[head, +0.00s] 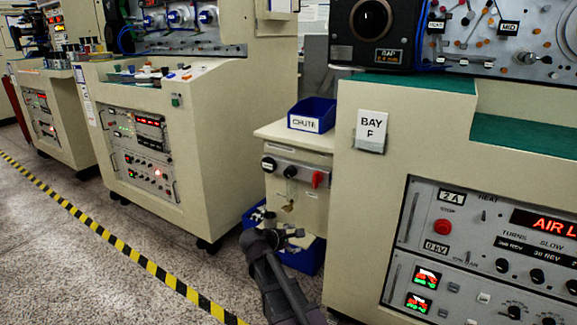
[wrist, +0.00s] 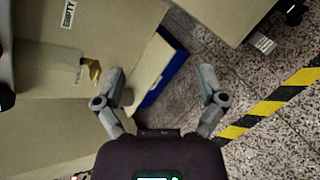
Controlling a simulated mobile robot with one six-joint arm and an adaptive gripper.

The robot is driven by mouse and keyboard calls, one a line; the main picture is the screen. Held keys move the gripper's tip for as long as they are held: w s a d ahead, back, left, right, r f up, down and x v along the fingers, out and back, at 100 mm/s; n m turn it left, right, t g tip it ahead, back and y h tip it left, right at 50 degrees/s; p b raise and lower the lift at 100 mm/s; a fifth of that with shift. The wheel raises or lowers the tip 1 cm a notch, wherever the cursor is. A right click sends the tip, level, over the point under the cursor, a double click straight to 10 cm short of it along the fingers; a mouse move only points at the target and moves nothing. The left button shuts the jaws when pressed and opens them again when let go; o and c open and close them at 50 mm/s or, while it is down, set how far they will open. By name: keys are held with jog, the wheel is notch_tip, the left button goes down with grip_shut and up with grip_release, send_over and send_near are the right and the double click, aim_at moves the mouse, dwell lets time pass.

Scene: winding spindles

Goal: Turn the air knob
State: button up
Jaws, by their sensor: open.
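A narrow cream cabinet (head: 310,220) stands between two machines. No readable label tells me which of these is the air knob. My gripper (head: 277,234) is low in front of the cabinet, below the brass fitting. In the wrist view my gripper (wrist: 160,76) is open, with nothing between its fingers.
A blue bin (head: 303,259) is on the floor under the cabinet, close to my gripper. A blue CHUTE box (head: 311,115) is on the cabinet top. The BAY F machine (head: 370,225) stands close on the right, with a red "AIR L" display (head: 553,224). Speckled floor is clear at left, beyond striped tape (head: 125,250).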

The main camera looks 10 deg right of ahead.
aim_at(288, 174)
jog(key=w+a+r+n+t+h+p, duration=0.1)
jog(key=w+a+r+n+t+p, duration=0.1)
jog(key=r, duration=0.5)
jog(key=w+a+r+n+t+h+p, duration=0.1)
jog(key=w+a+r+n+t+p, duration=0.1)
jog(key=w+a+r+n+t, duration=0.2)
notch_tip(288, 174, up, 3)
jog(key=w+a+n, duration=0.1)
jog(key=w+n, duration=0.2)
jog(key=n, duration=0.1)
jog(key=shift+f, duration=0.15)
jog(key=shift+d, duration=0.1)
jog(key=x, duration=1.3)
jog(key=shift+w+d, duration=0.15)
jog(key=shift+d, duration=0.15)
jog(key=c, duration=1.1)
